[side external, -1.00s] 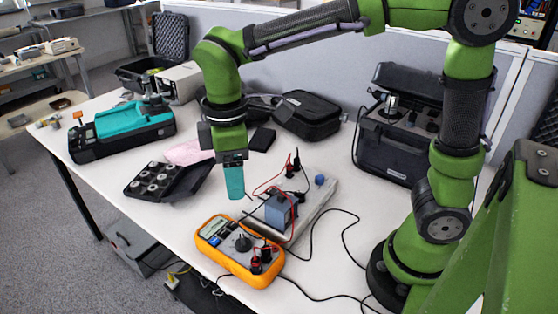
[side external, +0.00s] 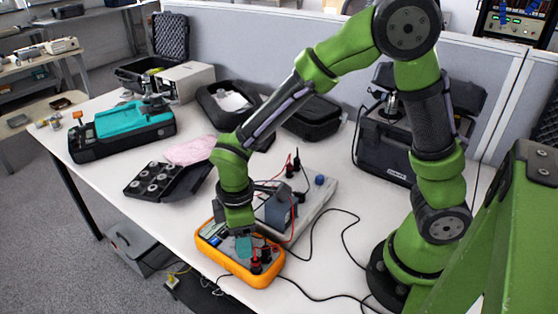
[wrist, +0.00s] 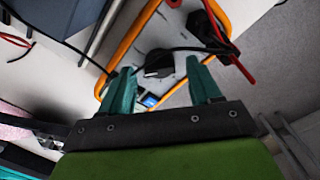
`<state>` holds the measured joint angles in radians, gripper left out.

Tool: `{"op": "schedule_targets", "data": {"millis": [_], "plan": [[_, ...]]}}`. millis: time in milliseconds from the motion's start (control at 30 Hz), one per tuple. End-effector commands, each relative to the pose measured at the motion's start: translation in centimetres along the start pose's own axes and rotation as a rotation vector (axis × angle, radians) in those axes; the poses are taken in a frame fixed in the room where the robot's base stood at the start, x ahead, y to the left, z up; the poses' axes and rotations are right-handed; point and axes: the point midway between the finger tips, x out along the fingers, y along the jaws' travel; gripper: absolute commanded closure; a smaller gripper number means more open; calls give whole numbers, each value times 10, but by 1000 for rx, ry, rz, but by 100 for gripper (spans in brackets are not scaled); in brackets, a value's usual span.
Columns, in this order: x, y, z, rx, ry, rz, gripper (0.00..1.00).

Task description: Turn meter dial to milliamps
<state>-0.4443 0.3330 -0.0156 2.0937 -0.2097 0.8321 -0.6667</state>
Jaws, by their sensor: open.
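The orange multimeter (side external: 225,262) lies face up near the front edge of the white table. It also shows in the wrist view (wrist: 128,45). Its round black dial (wrist: 158,63) is visible in the wrist view, between and beyond the two teal fingertips. My gripper (side external: 244,246) is above the meter in the side view and hides the dial there. In the wrist view my gripper (wrist: 162,77) is open, with one finger on each side of the dial. I cannot tell whether the fingers touch it. The dial's markings are too small to read.
Red and black leads plug into the meter beside the dial, and a black cable crosses near it. A grey-blue block (side external: 278,210) on a light base stands just behind. A black tray (side external: 160,182) and pink cloth (side external: 190,151) lie to the left.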

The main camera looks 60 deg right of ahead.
Motion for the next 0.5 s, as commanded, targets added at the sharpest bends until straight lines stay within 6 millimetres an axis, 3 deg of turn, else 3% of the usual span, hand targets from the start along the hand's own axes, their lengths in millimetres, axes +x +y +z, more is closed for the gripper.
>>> {"op": "schedule_targets", "data": {"millis": [367, 500], "plan": [[6, 0, 0, 1, 0, 0, 37], [6, 0, 0, 1, 0, 0, 59]]}}
